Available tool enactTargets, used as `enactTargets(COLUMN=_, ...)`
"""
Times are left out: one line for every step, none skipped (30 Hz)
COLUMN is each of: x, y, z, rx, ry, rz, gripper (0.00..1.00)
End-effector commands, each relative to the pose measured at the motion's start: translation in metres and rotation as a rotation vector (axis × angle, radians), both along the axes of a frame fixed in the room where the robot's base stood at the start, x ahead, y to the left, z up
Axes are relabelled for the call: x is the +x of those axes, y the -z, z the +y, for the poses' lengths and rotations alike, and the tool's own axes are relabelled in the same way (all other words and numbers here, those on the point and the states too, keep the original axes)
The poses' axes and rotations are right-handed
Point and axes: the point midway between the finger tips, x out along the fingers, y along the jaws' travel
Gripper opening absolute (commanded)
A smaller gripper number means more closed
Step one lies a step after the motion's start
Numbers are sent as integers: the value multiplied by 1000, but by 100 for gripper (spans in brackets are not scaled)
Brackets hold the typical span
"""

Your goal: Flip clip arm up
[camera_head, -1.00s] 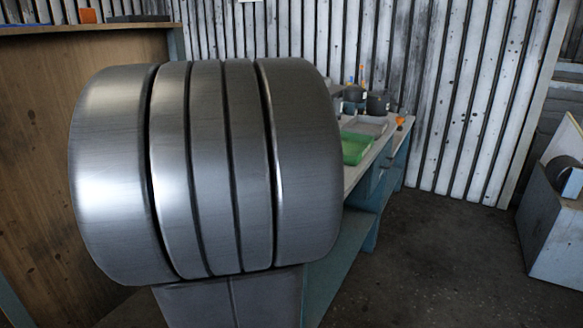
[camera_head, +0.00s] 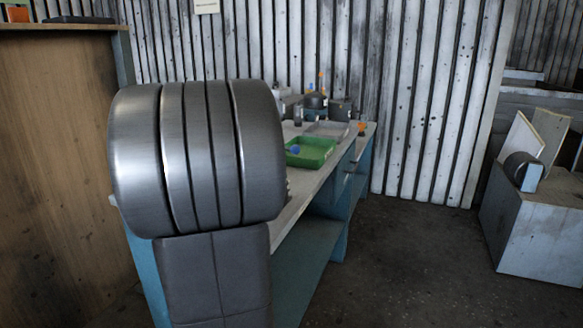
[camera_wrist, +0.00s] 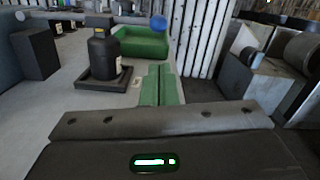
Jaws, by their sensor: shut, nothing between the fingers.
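My gripper (camera_wrist: 160,70) shows in the wrist view, its two green fingers pressed together, shut and empty. The fingers point forward over the pale bench top (camera_wrist: 65,127), towards a green tray (camera_wrist: 140,42). I cannot make out a clip arm in either view. A dark rounded part (camera_head: 521,167) with a pale face sits on a grey box at the right of the head view, well away from the bench; I cannot tell whether it is the blower housing. My gripper is hidden in the head view behind a large grooved metal part of my arm.
A black bottle (camera_wrist: 103,52) stands in a dark tray left of my fingers, with a dark box (camera_wrist: 36,55) farther left. A blue ball (camera_wrist: 158,23) is at the green tray. The grey box (camera_head: 548,230) stands right. Open floor (camera_head: 415,265) lies between bench and box.

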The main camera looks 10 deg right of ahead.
Motion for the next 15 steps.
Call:
enactTargets(x=3, y=0, z=-2, rx=0, ry=1, rz=1, gripper=0)
enactTargets(x=6, y=0, z=-4, rx=0, ry=1, rz=1, gripper=0)
enactTargets(x=10, y=0, z=-6, rx=-1, ry=0, rz=3, gripper=0)
enactTargets(x=13, y=0, z=-9, rx=-1, ry=1, rz=2, gripper=0)
enactTargets(x=17, y=-1, z=-12, rx=-2, ry=2, rz=1, gripper=0)
enactTargets(x=23, y=-1, z=-16, rx=-1, ry=2, rz=2, gripper=0)
enactTargets(x=28, y=-1, z=-19, rx=0, ry=1, rz=2, gripper=0)
enactTargets(x=33, y=-2, z=-22, rx=0, ry=2, rz=1, gripper=0)
enactTargets(x=39, y=-2, z=-27, rx=-1, ry=2, rz=2, gripper=0)
enactTargets(x=44, y=-2, z=-30, rx=-1, ry=1, rz=2, gripper=0)
enactTargets(x=49, y=-3, z=-33, rx=-1, ry=0, rz=2, gripper=0)
enactTargets(x=55, y=-3, z=-37, rx=-1, ry=1, rz=2, gripper=0)
enactTargets(x=58, y=-3, z=-39, rx=-1, ry=2, rz=2, gripper=0)
enactTargets(x=62, y=-4, z=-42, rx=-1, ry=1, rz=2, gripper=0)
enactTargets(x=67, y=-4, z=-44, rx=-1, ry=-1, rz=2, gripper=0)
